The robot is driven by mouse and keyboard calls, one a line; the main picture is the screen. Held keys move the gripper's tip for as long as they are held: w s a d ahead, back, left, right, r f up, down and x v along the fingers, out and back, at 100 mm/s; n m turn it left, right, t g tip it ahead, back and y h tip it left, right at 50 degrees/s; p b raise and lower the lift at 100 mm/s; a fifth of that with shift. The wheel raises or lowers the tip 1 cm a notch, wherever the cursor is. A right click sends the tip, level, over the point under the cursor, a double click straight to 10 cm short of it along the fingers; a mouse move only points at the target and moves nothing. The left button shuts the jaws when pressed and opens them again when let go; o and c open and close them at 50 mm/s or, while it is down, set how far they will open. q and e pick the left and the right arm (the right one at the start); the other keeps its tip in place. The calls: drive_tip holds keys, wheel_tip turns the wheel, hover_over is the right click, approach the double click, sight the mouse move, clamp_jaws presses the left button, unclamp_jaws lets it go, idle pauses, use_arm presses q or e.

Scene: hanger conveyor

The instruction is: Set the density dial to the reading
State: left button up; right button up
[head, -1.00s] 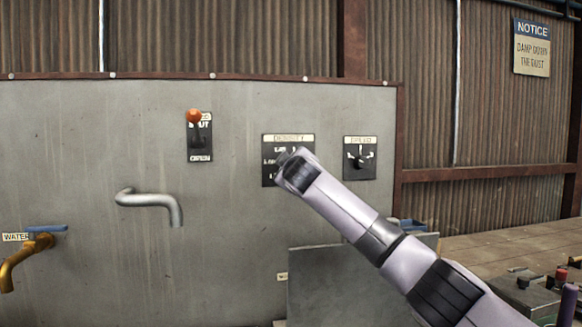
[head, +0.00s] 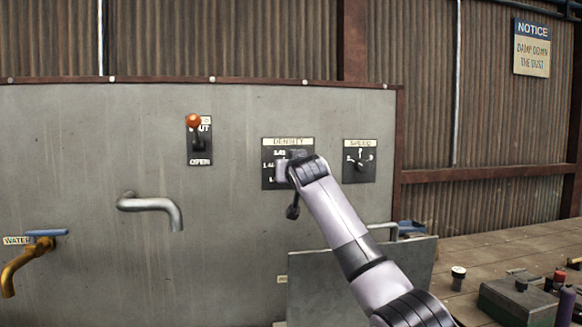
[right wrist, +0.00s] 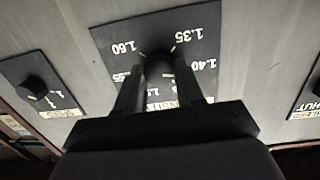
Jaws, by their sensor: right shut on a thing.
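The density dial's black plate (head: 268,181) is on the grey panel, partly hidden by my right arm. My right gripper (head: 284,172) is at the plate. In the right wrist view, its two fingers (right wrist: 159,72) are shut on the dark round density knob (right wrist: 158,62), one on each side. The density plate (right wrist: 115,38) shows upside down there, with 1.35, 1.60, 1.40 and 1.55 legible; other marks are partly covered. I cannot clearly tell which number the knob points at. No reading to match is legible. My left gripper is not in view.
A speed dial (head: 360,161) is right of the density dial. Left of it are an orange-knobbed lever (head: 194,122), a grey spout (head: 152,204) and a brass water tap (head: 25,262). A metal sheet (head: 330,290) stands below. A bench at right holds a box (head: 515,303) and bottles.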

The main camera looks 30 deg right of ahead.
drive_tip(key=shift+d+m+y+p, duration=0.1)
drive_tip(key=shift+m+y+p, duration=0.3)
drive_tip(key=shift+m, duration=1.9)
drive_tip(key=shift+d+m+y+p, duration=0.15)
drive_tip(key=shift+m+p, duration=0.45)
drive_tip(key=shift+m, duration=1.7)
drive_tip(key=shift+a, duration=0.1)
drive_tip(key=o, duration=1)
drive_tip(key=shift+o, duration=0.2)
drive_tip(key=shift+s, duration=0.1)
drive_tip(key=b+v, duration=0.2)
drive_tip(key=v, duration=0.5)
drive_tip(key=shift+b, duration=0.4)
